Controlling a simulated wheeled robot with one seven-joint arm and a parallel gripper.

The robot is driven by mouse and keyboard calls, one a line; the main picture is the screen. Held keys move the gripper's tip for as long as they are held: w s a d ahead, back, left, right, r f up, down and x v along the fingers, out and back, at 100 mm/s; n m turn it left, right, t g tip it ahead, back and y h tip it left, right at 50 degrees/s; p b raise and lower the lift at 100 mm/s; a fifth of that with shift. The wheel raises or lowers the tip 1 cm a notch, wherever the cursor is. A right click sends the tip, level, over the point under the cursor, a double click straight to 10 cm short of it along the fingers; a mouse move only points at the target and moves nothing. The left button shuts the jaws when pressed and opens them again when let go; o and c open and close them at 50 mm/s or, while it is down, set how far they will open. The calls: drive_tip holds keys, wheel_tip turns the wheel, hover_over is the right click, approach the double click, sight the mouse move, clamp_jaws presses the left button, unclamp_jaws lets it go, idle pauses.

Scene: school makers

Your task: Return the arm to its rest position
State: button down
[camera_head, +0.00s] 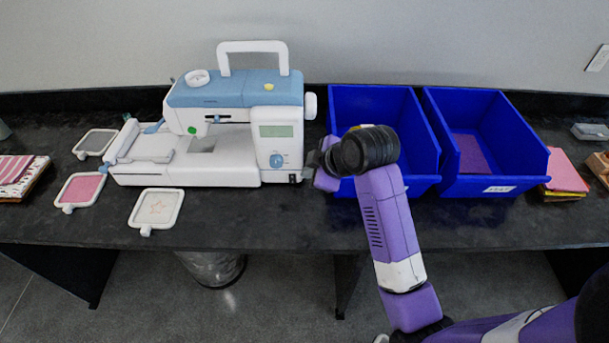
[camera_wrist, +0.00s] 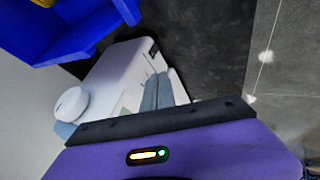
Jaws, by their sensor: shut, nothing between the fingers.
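My purple arm reaches up from the lower right in the head view, bent over the table's front edge. Its wrist end is beside the right end of the white and blue sewing machine (camera_head: 235,90) and in front of the left blue bin (camera_head: 345,105). In the wrist view my gripper (camera_wrist: 157,84) shows two grey fingers side by side, shut and empty. The sewing machine (camera_wrist: 118,75) is just beyond them; I cannot tell whether they touch it. In the head view the fingers are mostly hidden by the wrist.
A right blue bin (camera_head: 520,150) holds a purple piece (camera_head: 470,153). Several framed hoops (camera_head: 156,208) lie left and in front of the machine. Coloured sheets (camera_head: 565,172) lie far right. The black table (camera_head: 260,228) is clear along its front; a bin (camera_head: 212,268) stands below.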

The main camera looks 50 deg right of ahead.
idle(0.7)
wheel_tip(320, 180, up, 7)
drive_tip(key=w+d+m+t+h, duration=0.2)
drive_tip(key=w+m+t+h, duration=0.15)
drive_tip(key=m+t, duration=0.2)
drive_tip(key=s+a+f+t+y, duration=0.1)
drive_tip(key=s+a+y, duration=0.1)
drive_tip(key=s+a, duration=1)
drive_tip(key=s+a+f+y, duration=0.1)
drive_tip(key=s+a+y, duration=0.2)
drive_tip(key=s+a, duration=0.9)
drive_tip(key=s, duration=0.7)
drive_tip(key=shift+s+f+m+t, duration=0.2)
drive_tip(key=shift+f+m+t, duration=0.1)
drive_tip(key=shift+m+t, duration=0.05)
drive_tip(key=shift+a, duration=0.1)
